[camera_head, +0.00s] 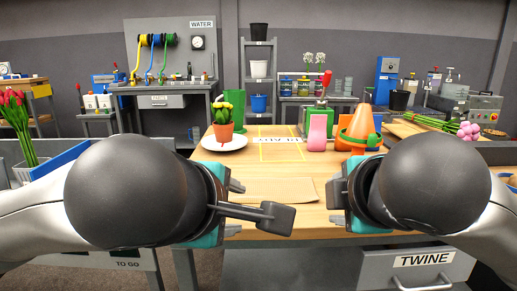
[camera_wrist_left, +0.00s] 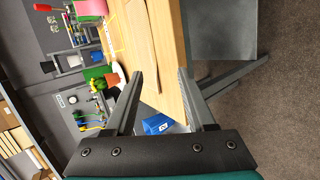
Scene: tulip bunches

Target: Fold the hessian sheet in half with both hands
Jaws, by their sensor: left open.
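The hessian sheet (camera_head: 275,190) is a flat tan piece on the wooden table near its front edge. My left gripper (camera_head: 236,208) is at the sheet's left side, open and empty. Its two spread fingers show in the left wrist view (camera_wrist_left: 160,74), with the table edge beyond them. My right gripper (camera_head: 338,207) is at the sheet's right side. Its fingers are mostly hidden by its own wrist, so its opening is unclear.
Behind the sheet stand a potted yellow plant (camera_head: 223,120) on a white plate, a pink container (camera_head: 317,132) and an orange cone (camera_head: 360,128). Pink tulips (camera_head: 467,131) lie at the right. A grey TWINE drawer (camera_head: 420,262) is under the front edge.

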